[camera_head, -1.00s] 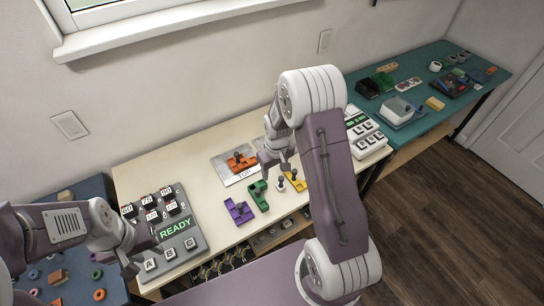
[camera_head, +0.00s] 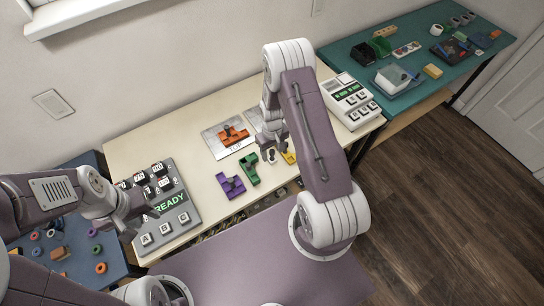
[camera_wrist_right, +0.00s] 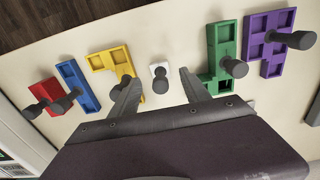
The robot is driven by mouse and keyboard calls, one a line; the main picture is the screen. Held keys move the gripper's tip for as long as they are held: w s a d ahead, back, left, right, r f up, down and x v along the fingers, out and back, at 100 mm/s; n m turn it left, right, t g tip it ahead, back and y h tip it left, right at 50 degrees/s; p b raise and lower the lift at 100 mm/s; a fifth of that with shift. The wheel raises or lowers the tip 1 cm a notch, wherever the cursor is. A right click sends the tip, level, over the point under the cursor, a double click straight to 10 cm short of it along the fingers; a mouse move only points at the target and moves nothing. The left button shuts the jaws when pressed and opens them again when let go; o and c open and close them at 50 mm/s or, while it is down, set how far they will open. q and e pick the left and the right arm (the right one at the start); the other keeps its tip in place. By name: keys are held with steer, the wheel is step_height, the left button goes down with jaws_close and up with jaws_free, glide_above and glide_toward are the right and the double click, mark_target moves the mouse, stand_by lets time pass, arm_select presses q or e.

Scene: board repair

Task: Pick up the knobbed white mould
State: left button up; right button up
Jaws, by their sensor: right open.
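The white mould (camera_wrist_right: 154,71) with its dark grey knob lies between the yellow mould (camera_wrist_right: 112,62) and the green mould (camera_wrist_right: 222,55) in the right wrist view. My right gripper (camera_wrist_right: 158,76) is open, with one finger on each side of the white mould and a gap to both. It holds nothing. In the head view the white mould (camera_head: 271,157) is a small pale spot partly hidden by my right gripper (camera_head: 274,146). My left gripper (camera_head: 140,212) hangs over the grey button panel; its fingers are too small to judge.
The yellow mould's knob stands close to one finger. Purple (camera_wrist_right: 268,50), blue (camera_wrist_right: 77,84) and red (camera_wrist_right: 44,93) moulds lie further out. An orange mould (camera_head: 233,135) sits on a card. The READY panel (camera_head: 186,215) and a white keypad device (camera_head: 350,105) flank the table.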

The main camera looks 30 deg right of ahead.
mark_target(272, 159)
step_height(272, 159, down, 4)
steer(key=shift+r, duration=0.1)
steer(key=c, duration=0.7)
steer(key=shift+s, duration=0.1)
jaws_close()
